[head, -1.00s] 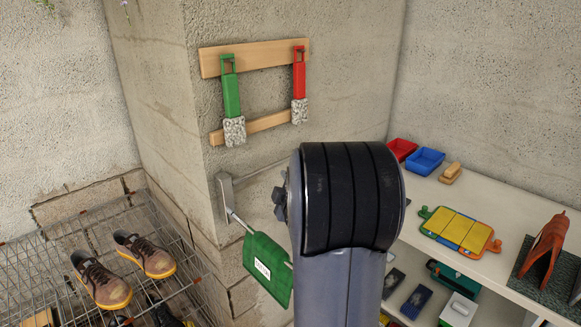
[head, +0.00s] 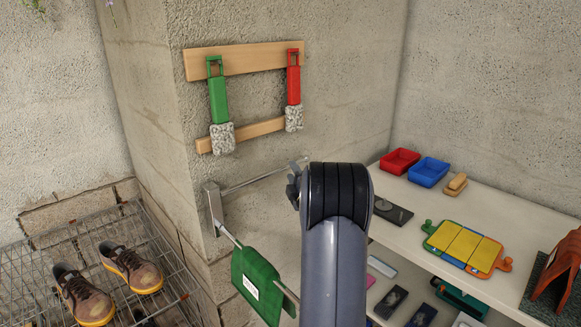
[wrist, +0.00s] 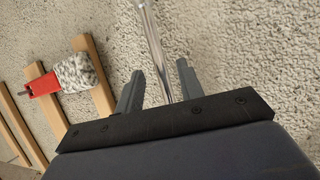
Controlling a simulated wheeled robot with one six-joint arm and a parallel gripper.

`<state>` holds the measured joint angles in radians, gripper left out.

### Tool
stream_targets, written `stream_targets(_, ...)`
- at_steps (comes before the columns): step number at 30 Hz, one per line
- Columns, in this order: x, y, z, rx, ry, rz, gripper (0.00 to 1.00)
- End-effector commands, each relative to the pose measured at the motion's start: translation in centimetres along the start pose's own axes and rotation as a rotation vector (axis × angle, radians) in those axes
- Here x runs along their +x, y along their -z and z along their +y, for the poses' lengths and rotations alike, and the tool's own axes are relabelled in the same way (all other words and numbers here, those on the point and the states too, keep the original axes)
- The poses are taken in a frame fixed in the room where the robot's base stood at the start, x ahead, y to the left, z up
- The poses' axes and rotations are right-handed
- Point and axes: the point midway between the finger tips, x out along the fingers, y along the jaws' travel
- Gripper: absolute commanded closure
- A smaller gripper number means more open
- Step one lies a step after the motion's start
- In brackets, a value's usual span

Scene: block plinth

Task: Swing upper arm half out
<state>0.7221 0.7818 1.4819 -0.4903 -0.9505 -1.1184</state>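A metal bracket (head: 213,208) is fixed near the wall's corner. The upper arm (head: 255,178), a thin metal bar, runs from it to the right, close along the wall. A lower arm (head: 228,234) slants down from the bracket and carries a green cloth (head: 257,285) with a white label. My gripper (head: 295,186) is near the upper arm's right end, partly hidden by my own wrist. In the wrist view my gripper (wrist: 162,86) is open, and the upper arm (wrist: 154,35) shows between its fingers with gaps either side; I cannot tell its depth.
Brushes, green (head: 218,105) and red (head: 293,90), hang on a wooden rack above the arms. A wire rack (head: 180,262) with shoes is at left. A white shelf (head: 405,235) with trays and tools is at right.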

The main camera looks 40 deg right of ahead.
Motion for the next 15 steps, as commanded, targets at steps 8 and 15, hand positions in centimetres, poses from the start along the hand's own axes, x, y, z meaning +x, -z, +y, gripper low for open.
stream_targets(8, 2.5, 0.0, 0.0, 0.0, 0.001, 0.0, 0.64)
stream_targets(15, 2.7, 0.0, 0.0, 0.001, 0.001, 0.0, 0.64)
